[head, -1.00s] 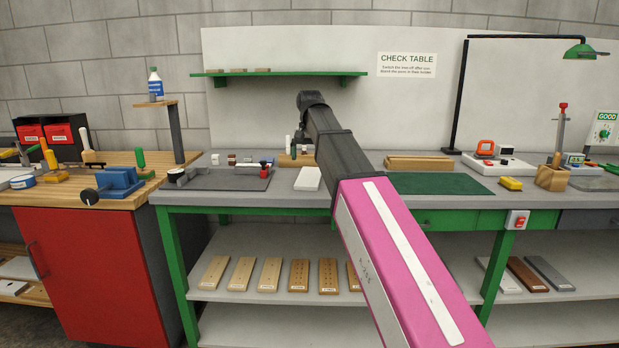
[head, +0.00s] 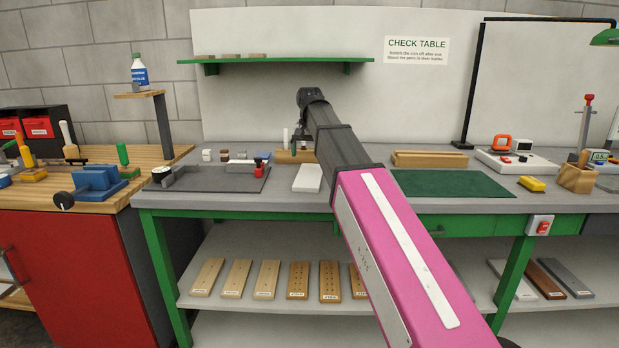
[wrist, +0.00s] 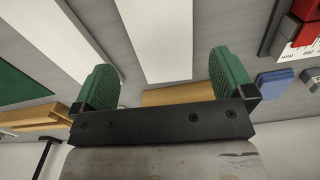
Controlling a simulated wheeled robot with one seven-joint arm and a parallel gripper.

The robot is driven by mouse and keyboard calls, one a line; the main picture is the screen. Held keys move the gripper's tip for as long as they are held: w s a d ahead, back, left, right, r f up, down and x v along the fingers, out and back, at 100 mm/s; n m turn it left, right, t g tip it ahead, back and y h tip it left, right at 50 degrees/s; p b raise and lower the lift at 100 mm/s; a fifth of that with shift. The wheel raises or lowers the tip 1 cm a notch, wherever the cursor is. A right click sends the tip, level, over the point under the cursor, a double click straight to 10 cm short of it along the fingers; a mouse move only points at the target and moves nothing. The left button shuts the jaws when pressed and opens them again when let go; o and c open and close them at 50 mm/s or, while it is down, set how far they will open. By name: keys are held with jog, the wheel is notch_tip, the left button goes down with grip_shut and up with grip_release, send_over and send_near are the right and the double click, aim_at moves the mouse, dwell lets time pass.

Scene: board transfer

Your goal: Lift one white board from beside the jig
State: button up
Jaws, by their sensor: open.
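A white board (head: 308,178) lies flat on the grey bench in the head view, left of my arm. It also shows in the wrist view (wrist: 152,35), running between the two finger pads. A second white board (wrist: 62,32) lies to its left in the wrist view; my arm seems to hide it from the head camera. A wooden block (head: 290,156), perhaps the jig, stands behind the board and shows in the wrist view (wrist: 180,93). My gripper (wrist: 161,62) is open and empty, with green pads. In the head view my gripper (head: 300,140) is above the wooden block, partly hidden.
A dark green mat (head: 450,183) and wooden blocks (head: 430,158) are to the right. A grey mat (head: 210,180) with small items and a red part (head: 259,170) is to the left. Wooden boards (head: 268,280) lie on the shelf below.

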aim_at(310, 174)
jog(key=f, duration=0.7)
jog(key=shift+s+f, duration=0.25)
jog(key=shift+f, duration=0.05)
jog(key=c, duration=0.7)
